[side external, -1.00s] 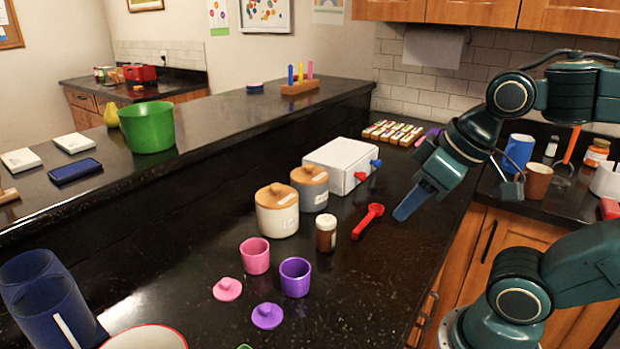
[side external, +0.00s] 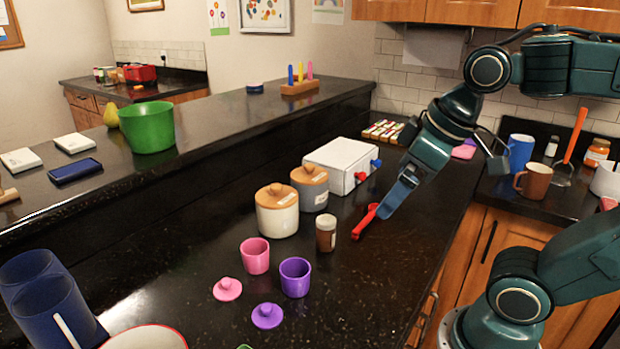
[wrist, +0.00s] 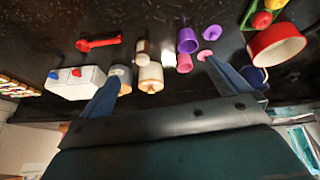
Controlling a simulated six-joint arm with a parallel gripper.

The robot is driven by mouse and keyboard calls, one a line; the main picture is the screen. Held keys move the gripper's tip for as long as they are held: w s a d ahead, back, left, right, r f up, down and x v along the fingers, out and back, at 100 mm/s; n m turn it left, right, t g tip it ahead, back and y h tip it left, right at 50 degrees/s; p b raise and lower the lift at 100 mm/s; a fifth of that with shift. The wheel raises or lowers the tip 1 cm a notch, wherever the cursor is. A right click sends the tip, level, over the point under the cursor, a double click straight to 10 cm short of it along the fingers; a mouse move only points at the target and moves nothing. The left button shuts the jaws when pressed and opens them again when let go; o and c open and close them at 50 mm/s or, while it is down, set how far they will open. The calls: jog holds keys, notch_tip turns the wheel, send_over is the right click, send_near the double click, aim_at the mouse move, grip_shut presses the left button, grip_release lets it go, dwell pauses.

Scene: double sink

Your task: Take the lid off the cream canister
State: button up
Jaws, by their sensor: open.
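The cream canister (side external: 277,216) stands upright on the black counter with its wooden knobbed lid (side external: 276,194) seated on top. In the wrist view the cream canister (wrist: 150,72) lies between the two fingers, some way off. A grey canister (side external: 311,193) with a similar wooden lid stands right behind it. My gripper (side external: 389,208) is open and empty, to the right of the canister and apart from it. In the side view it overlaps the end of the red scoop; I cannot tell whether they touch. In the wrist view my gripper's blue fingers (wrist: 168,85) are spread wide.
A white box (side external: 342,160) with red and blue knobs stands behind. Pink (side external: 255,258) and purple cups (side external: 295,280) stand in front. The raised ledge (side external: 190,165) runs along the left.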

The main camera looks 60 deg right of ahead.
jog(key=w+d+r+n+g, duration=0.1)
jog(key=w+r+n, duration=0.25)
jog(key=w, duration=0.45)
jog(key=w+d+r+n+g, duration=0.1)
jog(key=w+r+n+g, duration=0.1)
jog(key=w+n, duration=0.45)
jog(key=w+d+f+n+g, duration=0.1)
jog(key=w+d+f+n, duration=0.1)
jog(key=w, duration=0.6)
jog(key=w+d+f+n+g, duration=0.1)
jog(key=w+d+f+n, duration=0.1)
jog(key=w, duration=0.6)
jog(key=shift+w+d+f+n, duration=0.2)
jog(key=shift+w+f+n, duration=0.3)
jog(key=shift+n, duration=0.8)
jog(key=shift+s+f, duration=0.1)
jog(key=shift+f, duration=0.05)
send_over(276, 185)
jog(key=shift+d+f, duration=0.1)
jog(key=shift+f, duration=4.2)
jog(key=shift+f, duration=2.6)
